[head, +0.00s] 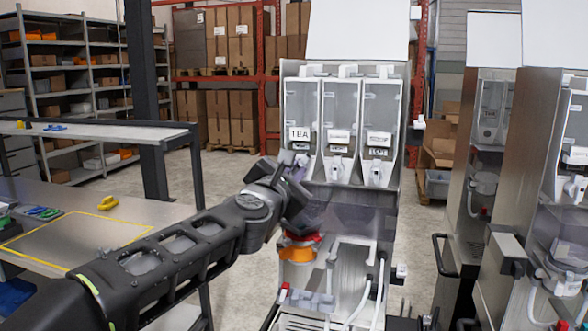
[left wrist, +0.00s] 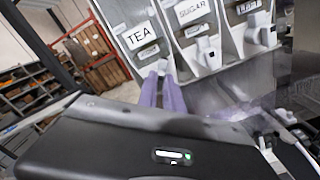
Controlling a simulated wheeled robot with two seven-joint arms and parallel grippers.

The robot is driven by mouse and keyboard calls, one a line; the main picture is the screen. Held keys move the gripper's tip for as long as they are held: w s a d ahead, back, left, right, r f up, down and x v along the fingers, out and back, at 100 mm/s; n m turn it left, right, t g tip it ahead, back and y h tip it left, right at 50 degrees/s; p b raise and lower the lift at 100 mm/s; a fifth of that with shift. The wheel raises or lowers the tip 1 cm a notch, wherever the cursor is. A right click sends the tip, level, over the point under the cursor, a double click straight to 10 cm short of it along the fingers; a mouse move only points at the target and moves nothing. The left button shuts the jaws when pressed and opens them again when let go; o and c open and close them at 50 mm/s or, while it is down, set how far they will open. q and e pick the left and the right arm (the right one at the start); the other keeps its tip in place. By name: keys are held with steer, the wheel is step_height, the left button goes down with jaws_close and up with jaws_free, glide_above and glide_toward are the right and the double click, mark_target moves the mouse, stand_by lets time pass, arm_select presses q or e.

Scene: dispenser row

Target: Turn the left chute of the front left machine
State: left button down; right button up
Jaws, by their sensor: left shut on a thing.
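The front left machine (head: 394,130) stands upright right of centre in the head view, with three clear canisters side by side. The left canister (head: 302,104) is labelled TEA, and this label also shows in the left wrist view (left wrist: 143,36). My left gripper (head: 292,158) is at the foot of this canister, shut on its left chute. The wrist view shows my two fingers (left wrist: 162,92) around the white chute (left wrist: 160,68); most of the chute is hidden. The middle chute (head: 338,168) and right chute (head: 376,173) are free. My right gripper is not in view.
A red and orange part (head: 298,248) and white tubes (head: 352,243) sit below the canisters. More machines (head: 525,160) stand close on the right. A workbench (head: 90,222) is on the left. Shelves (head: 75,60) and boxes (head: 230,40) are behind, with open floor between.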

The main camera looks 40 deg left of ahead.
arm_select(q)
steer(key=m, duration=0.3)
steer(key=shift+m+p, duration=0.3)
steer(key=shift+m, duration=0.1)
steer(key=m+p, duration=0.1)
steer(key=m, duration=0.3)
steer(key=shift+f+m, duration=0.1)
steer(key=shift+m, duration=0.2)
steer(key=m, duration=0.4)
steer(key=shift+f+p, duration=0.1)
steer(key=shift+p, duration=0.25)
steer(key=shift+f+m, duration=0.1)
steer(key=shift+m, duration=1.7)
steer(key=c, duration=1.5)
jaws_free()
steer(key=shift+s, duration=0.1)
